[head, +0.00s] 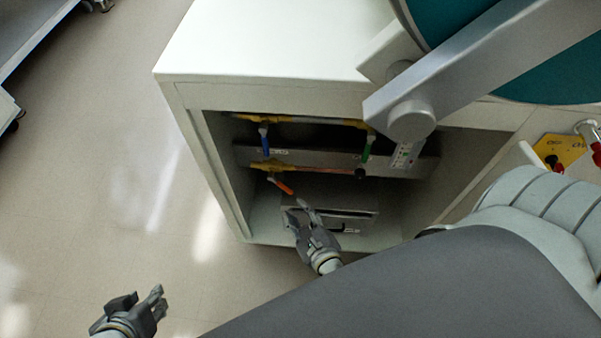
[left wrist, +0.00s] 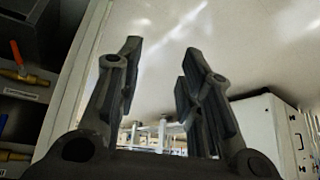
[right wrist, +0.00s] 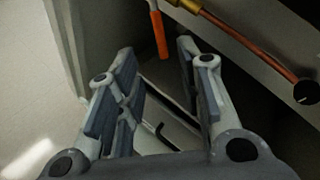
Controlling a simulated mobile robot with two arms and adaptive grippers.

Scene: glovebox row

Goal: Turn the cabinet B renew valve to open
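Inside the open bay of the white cabinet are brass and copper pipes with coloured lever handles: a blue handle (head: 265,143), a green handle (head: 367,151) and an orange handle (head: 284,187). I cannot read which lever is the renew valve. My right gripper (head: 298,211) is open and empty, just below the orange handle and apart from it. In the right wrist view the orange handle (right wrist: 159,35) hangs down beyond the open fingers (right wrist: 166,82). My left gripper (head: 144,301) is open and empty over the floor, left of the cabinet; its spread fingers show in the left wrist view (left wrist: 158,65).
The cabinet's side wall (head: 213,178) stands left of the valves. A grey box (head: 335,207) sits on the bay floor behind my right gripper. A yellow plate (head: 561,151) with red parts is at the right. The floor at left (head: 100,180) is clear.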

